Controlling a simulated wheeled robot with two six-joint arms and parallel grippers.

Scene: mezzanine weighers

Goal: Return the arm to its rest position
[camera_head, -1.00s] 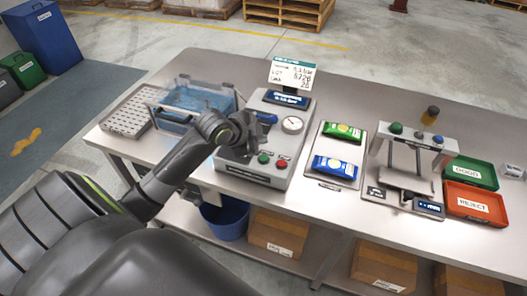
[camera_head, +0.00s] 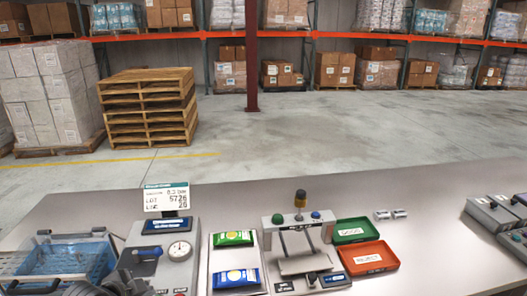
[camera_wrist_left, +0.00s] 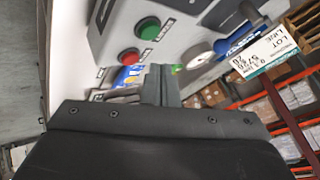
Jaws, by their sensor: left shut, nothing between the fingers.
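My left gripper (camera_head: 122,286) is at the bottom left of the head view, cut by the lower edge, in front of the grey weigher (camera_head: 178,262). In the left wrist view its fingers (camera_wrist_left: 160,86) are together with nothing between them. Beyond them the weigher's panel shows a green button (camera_wrist_left: 148,28) and a red button (camera_wrist_left: 130,56). Whether the fingers touch the panel cannot be told. My right gripper is not in view.
A clear blue basin (camera_head: 62,262) stands left of the weigher. A green pouch (camera_head: 233,238) and a blue pouch (camera_head: 236,278) lie to its right. Further right are a small tester (camera_head: 303,258), a green tray (camera_head: 356,222) and a red tray (camera_head: 384,257).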

